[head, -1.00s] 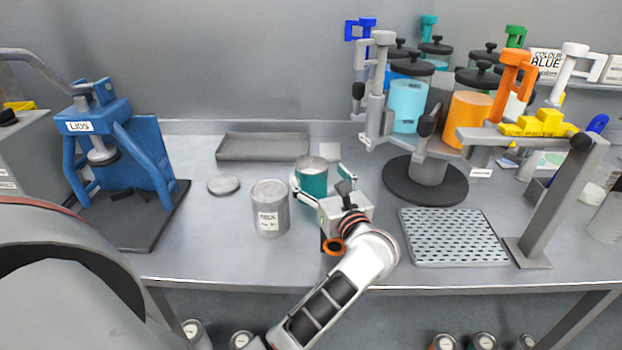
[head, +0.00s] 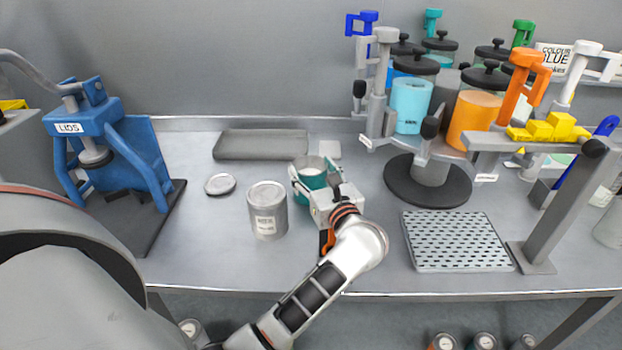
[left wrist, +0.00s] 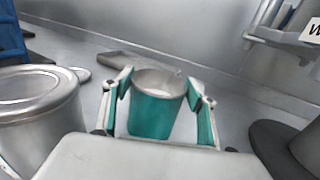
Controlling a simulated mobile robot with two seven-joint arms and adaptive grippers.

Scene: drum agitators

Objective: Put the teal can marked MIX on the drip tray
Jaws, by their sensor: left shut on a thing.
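The teal can (head: 312,182) is open at the top and stands upright on the bench, left of the middle. It also shows in the left wrist view (left wrist: 153,112), with pale contents or a pale inside. My left gripper (head: 316,180) is shut on the can, one finger on each side; the fingers also show in the left wrist view (left wrist: 158,105). No MIX mark can be read on the side I see. The drip tray (head: 458,240), a grey perforated plate, lies to the right on the bench and is empty. My right gripper is not in view.
A grey lidded can (head: 268,210) stands just left of my gripper, with a loose lid (head: 220,184) behind it. A shallow grey tray (head: 260,145) lies at the back. The carousel's black base (head: 427,182) and a grey post (head: 566,205) flank the drip tray.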

